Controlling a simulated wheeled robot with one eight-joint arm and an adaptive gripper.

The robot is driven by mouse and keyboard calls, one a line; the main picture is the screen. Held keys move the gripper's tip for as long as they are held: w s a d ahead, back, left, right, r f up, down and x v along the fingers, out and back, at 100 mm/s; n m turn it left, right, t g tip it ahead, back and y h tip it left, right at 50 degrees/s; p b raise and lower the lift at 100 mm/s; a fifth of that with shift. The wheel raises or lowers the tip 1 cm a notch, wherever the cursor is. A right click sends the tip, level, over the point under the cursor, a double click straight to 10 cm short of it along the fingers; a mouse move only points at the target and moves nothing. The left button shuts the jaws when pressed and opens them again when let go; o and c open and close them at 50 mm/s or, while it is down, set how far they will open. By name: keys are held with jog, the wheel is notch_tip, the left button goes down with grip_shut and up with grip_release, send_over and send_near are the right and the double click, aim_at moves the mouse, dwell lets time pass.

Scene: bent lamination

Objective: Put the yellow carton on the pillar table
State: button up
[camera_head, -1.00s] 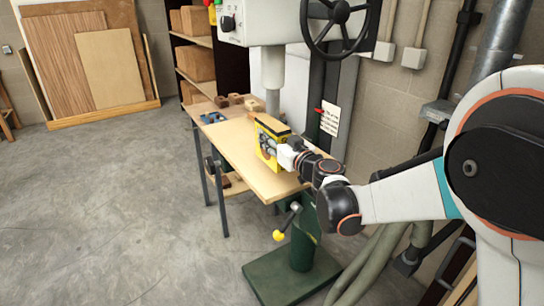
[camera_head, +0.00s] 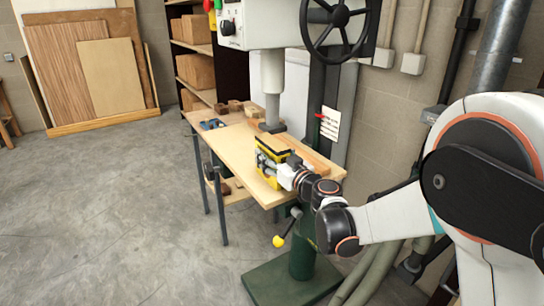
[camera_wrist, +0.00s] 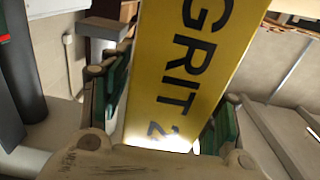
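The yellow carton (camera_head: 266,174) has a dark top and stands out over the wooden tabletop in the head view. In the wrist view the carton (camera_wrist: 190,70) shows a yellow face with the letters "GRIT 2" and fills the middle. My gripper (camera_head: 283,172) is shut on it, with green-padded fingers (camera_wrist: 170,112) on both sides. I cannot tell whether the carton's bottom touches the surface below. A wooden top (camera_head: 240,160), which I take as the pillar table, lies beneath the drill head. A green post (camera_head: 302,250) stands below its right end.
The drill's spindle (camera_head: 272,75) hangs just behind the carton, with a handwheel (camera_head: 339,16) above right. A wood board (camera_head: 303,152) lies behind my gripper. A blue tool (camera_head: 212,124) and small blocks (camera_head: 235,105) sit at the far left end. A yellow-knobbed lever (camera_head: 279,241) sticks out below.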

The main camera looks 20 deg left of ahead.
jog(key=shift+r, duration=0.2)
jog(key=p+v, duration=0.3)
jog(key=v, duration=0.9)
